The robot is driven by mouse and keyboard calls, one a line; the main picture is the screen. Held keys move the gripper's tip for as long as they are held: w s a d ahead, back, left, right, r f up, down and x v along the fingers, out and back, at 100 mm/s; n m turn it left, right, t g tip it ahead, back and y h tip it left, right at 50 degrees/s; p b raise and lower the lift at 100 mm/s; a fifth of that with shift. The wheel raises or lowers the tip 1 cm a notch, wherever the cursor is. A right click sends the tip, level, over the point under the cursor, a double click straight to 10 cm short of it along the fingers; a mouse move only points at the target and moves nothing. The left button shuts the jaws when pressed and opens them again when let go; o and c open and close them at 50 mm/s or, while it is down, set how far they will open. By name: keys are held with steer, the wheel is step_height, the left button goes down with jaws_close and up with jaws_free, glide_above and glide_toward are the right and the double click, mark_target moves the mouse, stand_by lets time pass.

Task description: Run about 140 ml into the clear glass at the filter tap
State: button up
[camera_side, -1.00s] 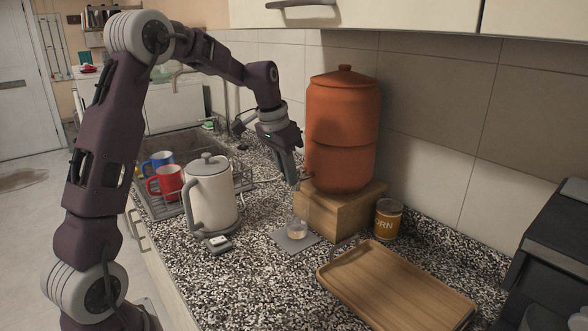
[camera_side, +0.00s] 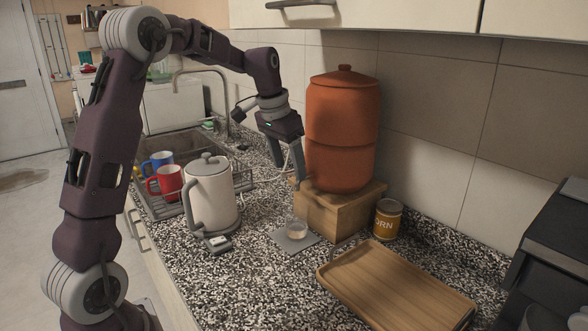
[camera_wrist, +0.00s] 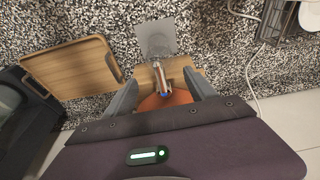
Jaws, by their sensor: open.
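The orange clay filter (camera_side: 343,130) stands on a wooden block (camera_side: 340,208) against the tiled wall. Its tap (camera_wrist: 161,76) shows in the wrist view between my fingers; in the side view it is mostly hidden. The clear glass (camera_side: 297,229) stands upright on a grey mat (camera_side: 283,243) in front of the block. In the wrist view the glass (camera_wrist: 158,42) is beyond the tap, on the mat (camera_wrist: 168,27). Pale content seems to show in the glass; its level cannot be read. My gripper (camera_side: 288,172) is open, above the glass at tap height, with its fingers on either side of the tap.
A white kettle (camera_side: 211,193) stands left of the mat, with a small white-topped device (camera_side: 217,242) near its base. Red (camera_side: 171,182) and blue mugs are in the rack by the sink. A wooden tray (camera_side: 395,290) and a can (camera_side: 387,219) are to the right.

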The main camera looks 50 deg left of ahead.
mark_target(288, 171)
steer(key=shift+w+v, duration=0.25)
steer(key=shift+v, duration=0.8)
steer(key=shift+w+v, duration=0.25)
steer(key=shift+v, duration=0.75)
steer(key=shift+w+v, duration=0.25)
steer(key=shift+v, duration=0.8)
steer(key=shift+r, duration=0.2)
steer(key=shift+s+r, duration=0.2)
steer(key=shift+r, duration=0.05)
steer(key=s+d+r+t, duration=0.1)
steer(key=s+d+r, duration=0.2)
steer(key=s+d, duration=0.85)
steer(key=s+d+f+t, duration=0.1)
steer(key=s+d+f, duration=0.2)
steer(key=s, duration=0.5)
steer(key=s+d+f, duration=0.3)
steer(key=s+f, duration=0.1)
steer(key=s, duration=0.5)
steer(key=shift+s+t, duration=0.15)
steer(key=shift+t, duration=0.25)
